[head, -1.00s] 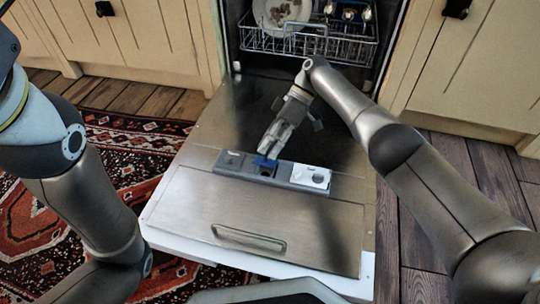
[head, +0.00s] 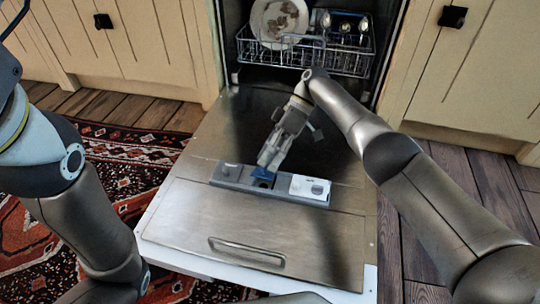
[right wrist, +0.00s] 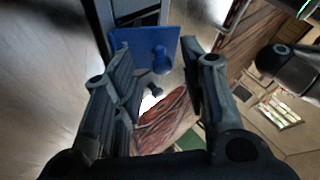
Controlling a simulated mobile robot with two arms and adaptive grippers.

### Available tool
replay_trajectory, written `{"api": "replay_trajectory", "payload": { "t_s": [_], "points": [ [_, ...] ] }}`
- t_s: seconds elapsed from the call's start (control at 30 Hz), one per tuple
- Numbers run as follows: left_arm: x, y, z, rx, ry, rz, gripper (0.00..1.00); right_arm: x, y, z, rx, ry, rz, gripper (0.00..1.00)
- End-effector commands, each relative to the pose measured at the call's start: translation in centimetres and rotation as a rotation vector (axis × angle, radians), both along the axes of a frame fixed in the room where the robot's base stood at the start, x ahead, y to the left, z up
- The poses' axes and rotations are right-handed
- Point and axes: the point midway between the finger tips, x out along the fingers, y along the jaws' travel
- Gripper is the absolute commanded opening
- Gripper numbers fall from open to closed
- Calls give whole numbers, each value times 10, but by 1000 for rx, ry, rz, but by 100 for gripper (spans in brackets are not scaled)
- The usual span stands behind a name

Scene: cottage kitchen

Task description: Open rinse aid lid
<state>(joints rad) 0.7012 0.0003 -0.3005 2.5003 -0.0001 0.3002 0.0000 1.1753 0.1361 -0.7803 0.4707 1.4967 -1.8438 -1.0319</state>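The rinse aid lid (head: 263,173) is a small blue flap on the grey dispenser panel (head: 228,174). It stands raised, with a dark opening in front of it. The panel is set in the lowered dishwasher door (head: 190,212). My right gripper (head: 268,163) is just behind the lid, fingers pointing down. In the right wrist view the blue lid (right wrist: 138,42) shows its underside with round pegs, beyond the fingertips. The fingers (right wrist: 160,65) are apart with nothing clearly held; contact with the lid cannot be told. My left gripper is out of view.
The dishwasher rack (head: 325,58) at the back holds a plate (head: 279,22) and other dishes. A white dispenser part (head: 309,188) sits right of the lid. The door handle (head: 247,252) is nearer. Cream cabinets (head: 150,45) flank the dishwasher; a patterned rug (head: 125,165) lies left.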

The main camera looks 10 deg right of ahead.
Motion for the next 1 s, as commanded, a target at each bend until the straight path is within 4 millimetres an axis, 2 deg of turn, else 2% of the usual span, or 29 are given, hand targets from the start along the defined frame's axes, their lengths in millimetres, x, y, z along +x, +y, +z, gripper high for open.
{"api": "replay_trajectory", "payload": {
  "t_s": [0.23,0.33,0.47,0.7,0.83,1.0],
  "points": [
    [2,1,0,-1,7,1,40,1,1,2,4,-3,1,40],
    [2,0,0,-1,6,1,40,1,2,10,6,-5,2,40],
    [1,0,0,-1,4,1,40,1,1,28,5,-7,1,40],
    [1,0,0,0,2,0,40,1,0,76,4,-6,1,40],
    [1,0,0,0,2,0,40,0,0,92,3,-3,0,40],
    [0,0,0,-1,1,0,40,0,0,100,2,-2,-1,40]
  ]
}}
